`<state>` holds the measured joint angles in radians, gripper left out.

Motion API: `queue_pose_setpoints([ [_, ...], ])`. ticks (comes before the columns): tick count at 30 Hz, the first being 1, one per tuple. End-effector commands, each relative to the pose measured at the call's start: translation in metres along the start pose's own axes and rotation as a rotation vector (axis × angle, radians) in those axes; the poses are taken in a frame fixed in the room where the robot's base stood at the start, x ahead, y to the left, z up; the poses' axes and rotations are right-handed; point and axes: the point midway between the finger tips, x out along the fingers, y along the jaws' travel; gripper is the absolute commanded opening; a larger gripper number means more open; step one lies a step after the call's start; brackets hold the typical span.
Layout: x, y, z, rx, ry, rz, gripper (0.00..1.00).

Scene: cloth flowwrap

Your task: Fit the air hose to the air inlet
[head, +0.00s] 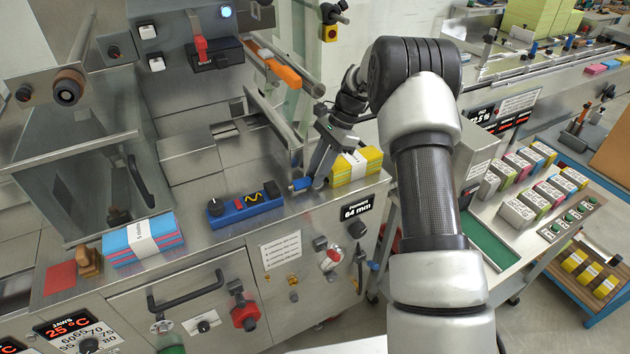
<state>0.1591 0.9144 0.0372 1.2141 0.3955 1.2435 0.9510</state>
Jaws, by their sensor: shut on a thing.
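My gripper (311,181) is low over the steel machine top, between a blue box and a yellow cloth stack. It is shut on a small blue piece (301,184), mostly hidden by the fingers; I cannot tell whether this is the air hose's end. The machine's front panel below carries a red and white valve-like fitting (331,259), a grey fitting (320,243) and a dark knob (357,229). I cannot tell which of these, if any, is the air inlet. The held piece is above and apart from them.
A blue and pink stack (142,238) is at the left. A cart (500,262) with banded packs stands to the right.

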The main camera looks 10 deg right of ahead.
Motion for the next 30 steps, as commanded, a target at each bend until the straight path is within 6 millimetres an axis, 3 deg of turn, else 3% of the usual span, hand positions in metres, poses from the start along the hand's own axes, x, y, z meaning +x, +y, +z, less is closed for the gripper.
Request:
queue_pose_setpoints([
  [19, -0.032, 0.000, 0.015, -0.001, 0.000, 0.000, 0.00],
  [29, -0.033, 0.000, 0.016, 0.000, 0.000, 0.000, 0.00],
  [30, -0.033, 0.000, 0.016, 0.000, 0.000, 0.000, 0.15],
])
